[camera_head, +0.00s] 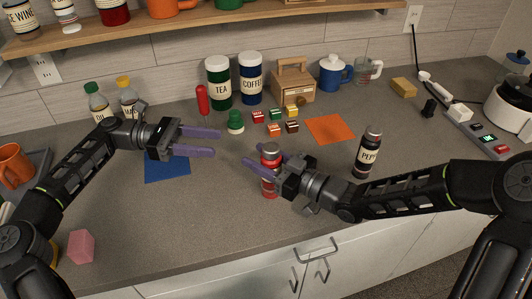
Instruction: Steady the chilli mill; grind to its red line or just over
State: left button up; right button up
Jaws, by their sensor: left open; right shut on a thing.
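The chilli mill, a red and dark cylinder (269,189), stands upright near the front middle of the counter. My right gripper (262,162) is shut on it from the right, around its upper body, and partly hides it. Any red line on the mill is too small to make out. My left gripper (216,143) is open and empty, to the left of the mill and apart from it, with its fingers pointing right.
A dark pepper mill (368,153) stands right of my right gripper. A blue mat (167,170) is under my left gripper; an orange mat (329,129) is clear. The front left counter is mostly free.

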pick_arm(q)
jog(key=s+a, duration=0.2)
jog(key=n+t, duration=0.4)
jog(key=t, duration=0.3)
send_near(271, 147)
jog(key=shift+a, duration=1)
jog(key=shift+s+r, duration=0.25)
jog(key=x, duration=1.2)
jog(key=shift+f, duration=0.3)
jog(key=shift+c, duration=0.6)
